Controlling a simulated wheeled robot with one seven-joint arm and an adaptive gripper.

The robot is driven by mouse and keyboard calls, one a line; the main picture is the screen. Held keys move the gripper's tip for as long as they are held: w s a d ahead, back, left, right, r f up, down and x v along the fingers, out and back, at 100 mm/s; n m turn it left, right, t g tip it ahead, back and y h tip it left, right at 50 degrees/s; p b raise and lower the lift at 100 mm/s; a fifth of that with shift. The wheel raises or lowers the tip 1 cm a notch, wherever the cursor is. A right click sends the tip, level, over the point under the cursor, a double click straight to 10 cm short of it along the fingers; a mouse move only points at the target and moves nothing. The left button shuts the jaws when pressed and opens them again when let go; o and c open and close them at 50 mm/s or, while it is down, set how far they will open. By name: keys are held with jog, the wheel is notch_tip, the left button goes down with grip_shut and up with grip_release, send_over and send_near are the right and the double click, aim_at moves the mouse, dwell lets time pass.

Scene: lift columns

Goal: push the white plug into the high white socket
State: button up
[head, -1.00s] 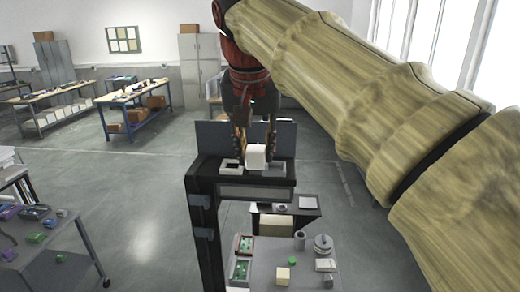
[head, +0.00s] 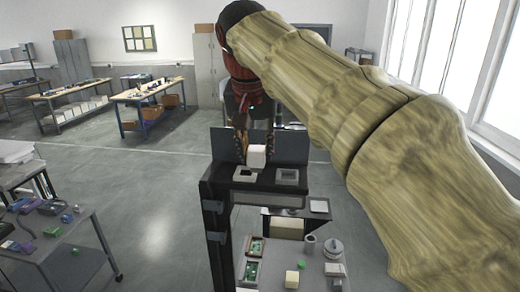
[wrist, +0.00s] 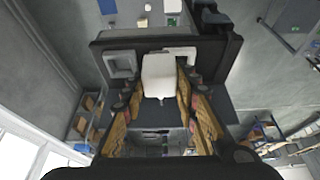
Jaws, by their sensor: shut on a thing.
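My gripper (head: 255,148) is shut on the white plug (head: 257,157), a pale block hanging down between its fingers. The plug also shows in the wrist view (wrist: 159,76). The high white socket (head: 245,175), a pale frame with a dark opening, is on top of the tall dark column at its left. The plug is above and slightly behind and right of this socket in the head view. In the wrist view the plug covers part of the white socket (wrist: 183,51). I cannot tell whether they touch.
A grey socket (head: 288,176) sits beside the white one on the column top. A dark panel (head: 291,146) stands behind. A lower shelf and a table (head: 265,272) with boxes, a cream block (head: 291,279) and cylinders are below. A grey cart (head: 55,245) is at left.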

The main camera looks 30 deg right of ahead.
jog(key=shift+w+a+p, duration=0.15)
jog(key=shift+w+p, duration=0.55)
jog(key=shift+w, duration=0.65)
jog(key=shift+w+a+p, duration=0.1)
jog(key=shift+w+p, duration=0.6)
jog(key=shift+w, duration=0.65)
jog(key=shift+f+b, duration=1.35)
jog(key=shift+f, duration=0.85)
dwell(1.0)
jog(key=o, duration=1.1)
jog(key=shift+c, duration=0.2)
jog(key=o, duration=0.4)
jog(key=shift+o, duration=1.3)
jog(key=shift+r, duration=0.1)
